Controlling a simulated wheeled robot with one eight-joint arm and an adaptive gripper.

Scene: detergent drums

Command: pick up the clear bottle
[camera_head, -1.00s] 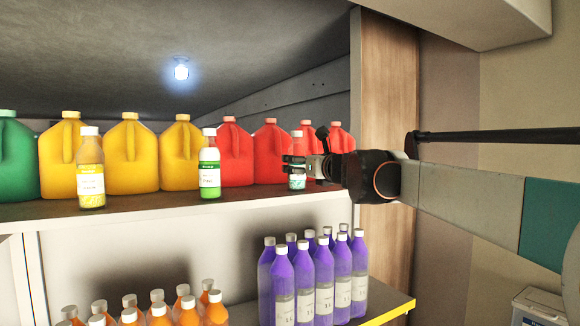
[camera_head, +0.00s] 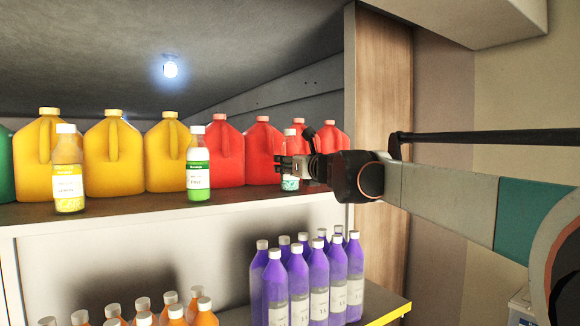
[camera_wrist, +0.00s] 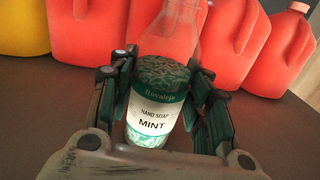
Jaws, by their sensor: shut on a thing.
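The clear bottle (camera_wrist: 158,100) has a green and white label reading "HAND SOAP MINT". It stands between the two fingers of my gripper (camera_wrist: 160,88) in the wrist view, one finger on each side. In the head view the clear bottle (camera_head: 290,180) is at the right part of the upper shelf, partly hidden by my gripper (camera_head: 291,168), which reaches in from the right. My gripper is shut on it. Its base is at about shelf level; I cannot tell whether it touches the shelf.
Red jugs (camera_head: 262,155) stand close behind the bottle, with yellow jugs (camera_head: 107,155) further left. A green-labelled bottle (camera_head: 198,178) and a yellow bottle (camera_head: 68,180) stand along the upper shelf (camera_head: 130,207). Purple bottles (camera_head: 318,285) and orange bottles fill the shelf below. A wooden upright (camera_head: 383,120) is at right.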

